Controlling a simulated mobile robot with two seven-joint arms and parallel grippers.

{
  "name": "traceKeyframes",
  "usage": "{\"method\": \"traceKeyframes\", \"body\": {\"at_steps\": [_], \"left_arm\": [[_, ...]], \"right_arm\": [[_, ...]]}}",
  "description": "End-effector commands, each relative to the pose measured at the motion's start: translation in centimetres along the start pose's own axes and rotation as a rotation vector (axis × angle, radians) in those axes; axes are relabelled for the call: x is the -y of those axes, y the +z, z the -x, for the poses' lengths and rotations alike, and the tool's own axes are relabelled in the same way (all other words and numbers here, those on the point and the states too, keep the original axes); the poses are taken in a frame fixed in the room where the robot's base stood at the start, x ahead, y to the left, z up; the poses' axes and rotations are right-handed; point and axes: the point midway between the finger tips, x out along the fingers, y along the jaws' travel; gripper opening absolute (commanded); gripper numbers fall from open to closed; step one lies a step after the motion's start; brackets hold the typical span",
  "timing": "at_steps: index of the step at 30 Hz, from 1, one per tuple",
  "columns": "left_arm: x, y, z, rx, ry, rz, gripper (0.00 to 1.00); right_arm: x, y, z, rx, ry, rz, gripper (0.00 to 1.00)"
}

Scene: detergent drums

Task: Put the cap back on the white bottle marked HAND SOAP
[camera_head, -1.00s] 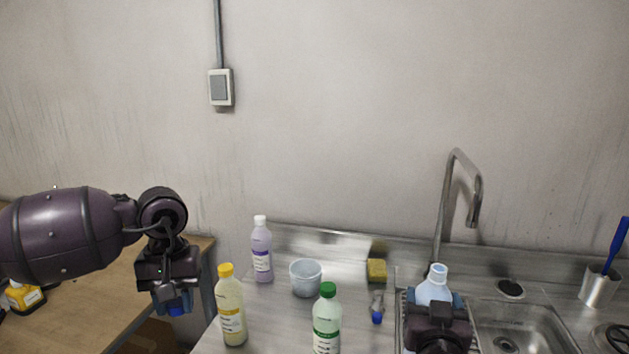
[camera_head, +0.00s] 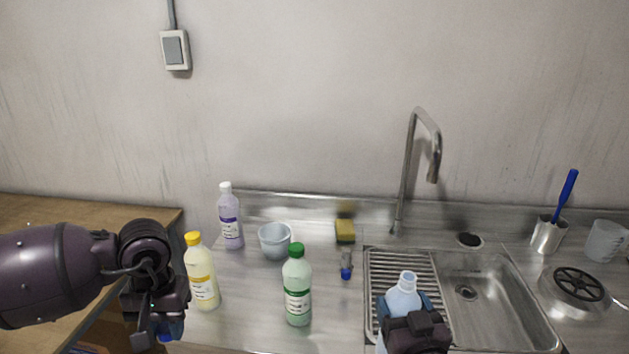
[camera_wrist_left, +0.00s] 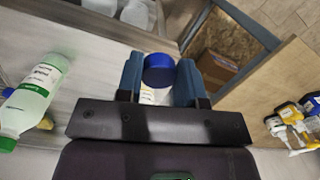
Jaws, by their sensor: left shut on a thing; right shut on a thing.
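My left gripper (camera_head: 168,332) is at the lower left of the head view, left of the yellow-capped bottle. In the left wrist view its blue fingers (camera_wrist_left: 159,80) are shut on a round dark-blue cap (camera_wrist_left: 159,69). My right gripper (camera_head: 408,306) is at the bottom right of the head view, shut on a pale bluish-white bottle (camera_head: 402,298). The bottle is upright in front of the drying rack, and its neck shows no cap. My right gripper hides its lower part, and its label cannot be read. The cap and the bottle are well apart.
Yellow-capped (camera_head: 203,278), green-capped (camera_head: 298,290) and white-capped purple (camera_head: 230,220) bottles stand on the steel counter between my grippers. A white tub (camera_head: 275,240), a sponge (camera_head: 345,231) and a small blue-ended item (camera_head: 346,268) are there too. The sink (camera_head: 495,290) lies right.

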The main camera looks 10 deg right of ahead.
Motion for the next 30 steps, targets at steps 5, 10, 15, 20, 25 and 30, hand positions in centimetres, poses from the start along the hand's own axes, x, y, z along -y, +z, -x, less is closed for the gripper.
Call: {"method": "traceKeyframes", "body": {"at_steps": [5, 10, 15, 20, 25, 30], "left_arm": [[0.0, 0.0, 0.0, 0.0, 0.0, 0.0, 0.1], [0.0, 0.0, 0.0, 0.0, 0.0, 0.001, 0.1], [0.0, 0.0, 0.0, 0.0, 0.0, 0.0, 0.1], [0.0, 0.0, 0.0, 0.0, 0.0, 0.0, 0.1], [0.0, 0.0, 0.0, 0.0, 0.0, 0.0, 0.1], [0.0, 0.0, 0.0, 0.0, 0.0, 0.0, 0.1]], "right_arm": [[0.3, -0.2, -0.1, -0.004, -0.012, 0.0, 0.0], [2.2, -0.4, -0.2, -0.006, -0.099, 0.002, 0.0], [5.8, -0.7, -0.3, -0.006, -0.262, 0.004, 0.0], [8.8, -0.9, -0.4, -0.007, -0.4, 0.004, 0.0], [11.7, -1.1, -0.5, -0.007, -0.53, 0.003, 0.0], [13.9, -1.3, -0.5, -0.006, -0.629, 0.001, 0.0]]}}
